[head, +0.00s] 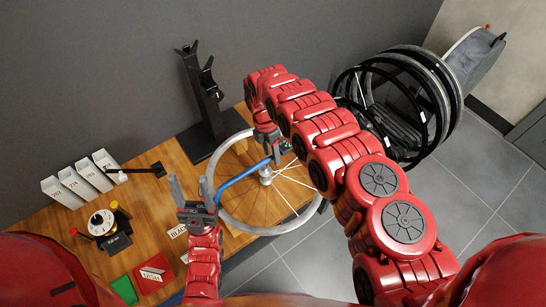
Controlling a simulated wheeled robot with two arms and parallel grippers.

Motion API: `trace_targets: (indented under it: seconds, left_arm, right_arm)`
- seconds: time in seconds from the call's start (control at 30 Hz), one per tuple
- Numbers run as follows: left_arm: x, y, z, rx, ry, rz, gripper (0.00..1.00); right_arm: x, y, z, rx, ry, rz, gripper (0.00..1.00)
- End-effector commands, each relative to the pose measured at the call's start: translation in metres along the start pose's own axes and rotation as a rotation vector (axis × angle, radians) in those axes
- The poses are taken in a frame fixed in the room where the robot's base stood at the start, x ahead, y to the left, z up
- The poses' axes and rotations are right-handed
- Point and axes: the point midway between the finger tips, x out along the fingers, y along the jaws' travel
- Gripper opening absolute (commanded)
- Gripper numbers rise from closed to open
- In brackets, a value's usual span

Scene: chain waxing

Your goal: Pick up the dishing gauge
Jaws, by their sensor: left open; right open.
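The dishing gauge, which I take to be the blue curved bar (240,175), lies across the spoked wheel (226,213) on the bench. Its left end is just right of my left gripper (191,186), which is open and empty with its grey fingers spread. My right gripper (276,153) is open and reaches down over the wheel, by the gauge's upper right end. Whether its fingers straddle or touch the gauge cannot be told. My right arm hides part of the wheel's right side.
The wooden bench (140,220) also holds a black stand (207,105) at the back, white labelled boxes (80,183), a dial device (102,223) and a red box (154,272). Several wheels hang on a rack (400,95) at right, beyond my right arm.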

Motion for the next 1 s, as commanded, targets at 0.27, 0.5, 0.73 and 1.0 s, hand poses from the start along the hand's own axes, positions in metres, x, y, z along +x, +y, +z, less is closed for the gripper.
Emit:
trace_targets:
  seconds: [0.27, 0.5, 0.73, 1.0]
  left_arm:
    - [0.010, -0.001, -0.002, 0.000, 0.000, 0.000, 0.57]
    - [0.010, -0.001, -0.002, 0.000, 0.000, 0.000, 0.57]
    - [0.010, -0.001, -0.002, 0.000, 0.000, 0.000, 0.57]
    - [0.010, -0.001, -0.002, 0.000, 0.000, 0.000, 0.57]
  right_arm:
    - [0.036, -0.004, 0.003, -0.001, 0.001, 0.000, 0.57]
    - [0.047, -0.004, 0.004, -0.001, 0.000, 0.000, 0.57]
    - [0.046, -0.004, 0.004, 0.000, 0.000, 0.000, 0.35]
    - [0.046, -0.004, 0.004, 0.000, 0.000, 0.001, 0.00]
